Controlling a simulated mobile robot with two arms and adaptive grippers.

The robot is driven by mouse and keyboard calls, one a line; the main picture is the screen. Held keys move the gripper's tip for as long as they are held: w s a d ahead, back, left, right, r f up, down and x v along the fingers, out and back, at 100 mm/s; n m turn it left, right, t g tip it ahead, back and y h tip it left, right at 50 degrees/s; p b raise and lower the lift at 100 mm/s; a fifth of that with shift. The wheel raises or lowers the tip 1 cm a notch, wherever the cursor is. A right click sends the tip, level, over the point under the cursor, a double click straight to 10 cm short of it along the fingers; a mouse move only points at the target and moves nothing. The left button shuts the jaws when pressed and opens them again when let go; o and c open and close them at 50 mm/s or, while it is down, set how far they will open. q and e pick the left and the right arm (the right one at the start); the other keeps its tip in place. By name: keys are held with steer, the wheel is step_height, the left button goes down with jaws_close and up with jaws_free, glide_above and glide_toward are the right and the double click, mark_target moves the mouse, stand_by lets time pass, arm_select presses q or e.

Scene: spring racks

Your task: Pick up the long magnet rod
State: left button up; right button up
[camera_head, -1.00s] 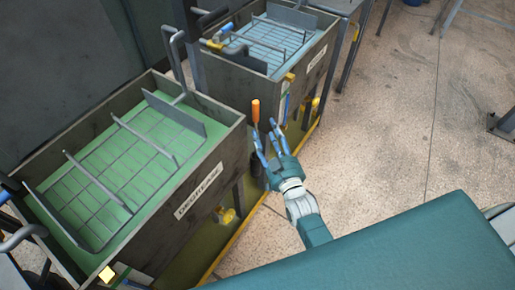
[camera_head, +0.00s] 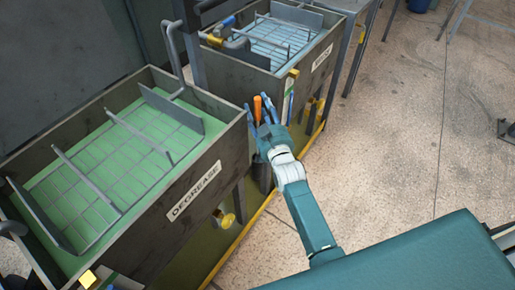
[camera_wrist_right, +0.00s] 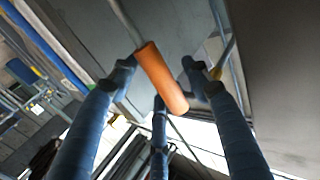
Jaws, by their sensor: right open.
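The long magnet rod shows by its orange handle (camera_head: 257,108), in the gap between the two tanks in the head view. In the right wrist view the handle (camera_wrist_right: 162,78) lies tilted between my finger ends, with a thin grey shaft running up and left from it. My right gripper (camera_head: 265,106) is open, with its blue fingers spread around the handle. In the right wrist view the gripper (camera_wrist_right: 158,72) has fingers left and right of the handle and a third below it. Whether any finger touches it I cannot tell. My left gripper is out of view.
The degrease tank (camera_head: 147,235), with green liquid and a wire rack (camera_head: 115,150), stands left. A second tank (camera_head: 318,68) with blue liquid stands behind. A yellow valve (camera_head: 224,219) sticks out low on the near tank. The floor (camera_head: 400,140) to the right is clear.

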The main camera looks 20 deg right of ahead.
steer(key=shift+r, duration=0.1)
steer(key=shift+c, duration=1)
jaws_close()
steer(key=shift+r, duration=0.2)
